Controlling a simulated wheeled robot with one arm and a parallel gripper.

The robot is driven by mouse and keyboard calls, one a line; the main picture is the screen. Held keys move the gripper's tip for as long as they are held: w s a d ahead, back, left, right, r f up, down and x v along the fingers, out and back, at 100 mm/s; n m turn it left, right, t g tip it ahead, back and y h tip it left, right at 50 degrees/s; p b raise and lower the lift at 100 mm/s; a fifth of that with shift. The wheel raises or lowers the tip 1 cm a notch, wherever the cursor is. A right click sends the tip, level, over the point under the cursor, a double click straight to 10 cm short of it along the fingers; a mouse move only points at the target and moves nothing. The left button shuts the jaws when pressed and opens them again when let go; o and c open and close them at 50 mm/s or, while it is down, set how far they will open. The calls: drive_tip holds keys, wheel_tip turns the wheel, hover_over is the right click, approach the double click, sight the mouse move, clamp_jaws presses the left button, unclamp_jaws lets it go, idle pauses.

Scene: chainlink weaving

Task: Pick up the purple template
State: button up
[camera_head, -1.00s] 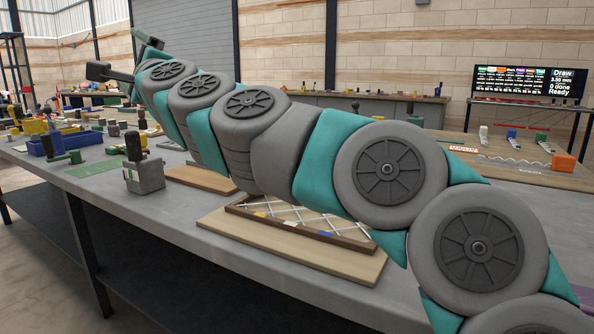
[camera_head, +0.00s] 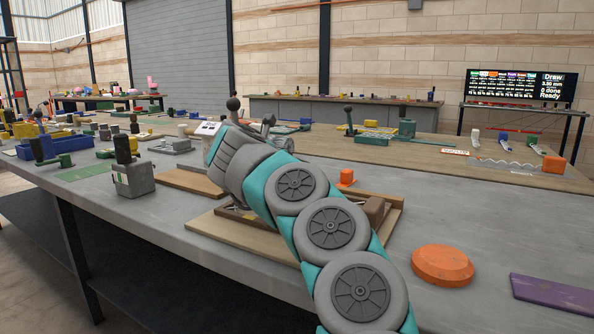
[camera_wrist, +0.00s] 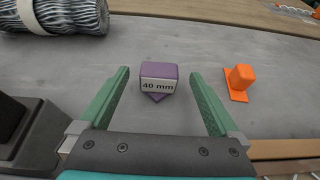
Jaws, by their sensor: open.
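The purple template (camera_wrist: 159,76) shows in the wrist view as a small block with a white "40 mm" label and a pointed lower end. It rests on the grey bench top. My gripper (camera_wrist: 160,82) is open, with its two green fingers on the left and right of the template. Clear gaps show between the template and both fingers, and nothing is held. How high the fingers are above the bench I cannot tell. In the head view, my arm hides the gripper's fingers and I cannot make out the template.
An orange block (camera_wrist: 239,82) stands just right of the right finger; it also shows in the head view (camera_head: 347,177). A wire roll (camera_wrist: 62,14) lies at upper left. An orange disc (camera_head: 442,264) and a flat purple plate (camera_head: 552,294) lie on the bench at right.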

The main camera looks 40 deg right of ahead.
drive_tip(key=shift+r+p+x, duration=0.15)
drive_tip(key=shift+p+x, duration=0.3)
drive_tip(key=shift+x, duration=1.05)
drive_tip(key=shift+r+p+x, duration=0.15)
drive_tip(key=shift+p+x, duration=0.25)
drive_tip(key=shift+x, duration=1.1)
drive_tip(key=shift+w, duration=0.1)
drive_tip(key=shift+c, duration=0.2)
drive_tip(key=c, duration=1.4)
drive_tip(key=shift+r, duration=0.1)
